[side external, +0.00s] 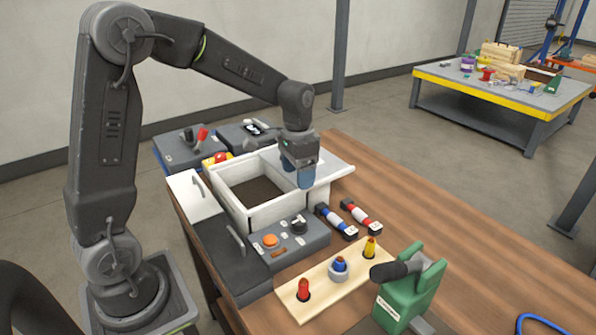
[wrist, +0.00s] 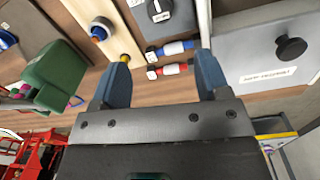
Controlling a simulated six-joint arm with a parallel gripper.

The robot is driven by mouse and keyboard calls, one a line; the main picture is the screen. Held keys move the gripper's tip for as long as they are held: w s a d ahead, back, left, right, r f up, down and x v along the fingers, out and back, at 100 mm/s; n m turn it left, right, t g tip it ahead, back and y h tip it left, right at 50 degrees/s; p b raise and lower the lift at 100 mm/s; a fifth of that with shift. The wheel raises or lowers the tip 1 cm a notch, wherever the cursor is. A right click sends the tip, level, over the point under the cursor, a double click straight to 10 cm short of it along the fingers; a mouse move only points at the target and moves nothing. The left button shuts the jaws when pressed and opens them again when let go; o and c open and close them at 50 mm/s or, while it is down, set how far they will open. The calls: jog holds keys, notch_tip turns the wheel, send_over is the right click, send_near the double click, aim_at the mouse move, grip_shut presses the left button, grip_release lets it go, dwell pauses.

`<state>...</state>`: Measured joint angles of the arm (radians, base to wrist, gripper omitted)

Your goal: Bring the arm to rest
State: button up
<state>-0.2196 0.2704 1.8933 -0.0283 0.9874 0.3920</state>
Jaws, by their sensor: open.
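My gripper (side external: 300,182) points down above the right part of the white open-topped box (side external: 262,222) in the side view. Its blue fingers show in the wrist view (wrist: 160,80), apart with nothing held between them. My arm reaches over the box from the left, bent at the elbow. Whether the fingers touch the box's lid (side external: 335,172) cannot be told from the side view. In the wrist view the lid, grey with a black knob (wrist: 290,48), lies to the right of the fingers.
A grey control box (side external: 290,246) with an orange button stands in front. Blue-ended (side external: 336,222) and red-ended (side external: 361,216) cylinders lie to the right. A wooden board (side external: 322,288) holds coloured plugs beside a green device (side external: 408,298). Bare tabletop (side external: 440,235) extends right.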

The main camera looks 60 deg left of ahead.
jog(key=s+d+r+n+t, duration=0.1)
jog(key=s+d+r, duration=0.3)
jog(key=s, duration=0.5)
jog(key=s+d+r+t, duration=0.4)
jog(key=s+r, duration=0.1)
jog(key=s, duration=0.5)
jog(key=shift+d+r+n+t, duration=0.15)
jog(key=shift+r+n+t, duration=0.15)
jog(key=shift+r+n, duration=0.1)
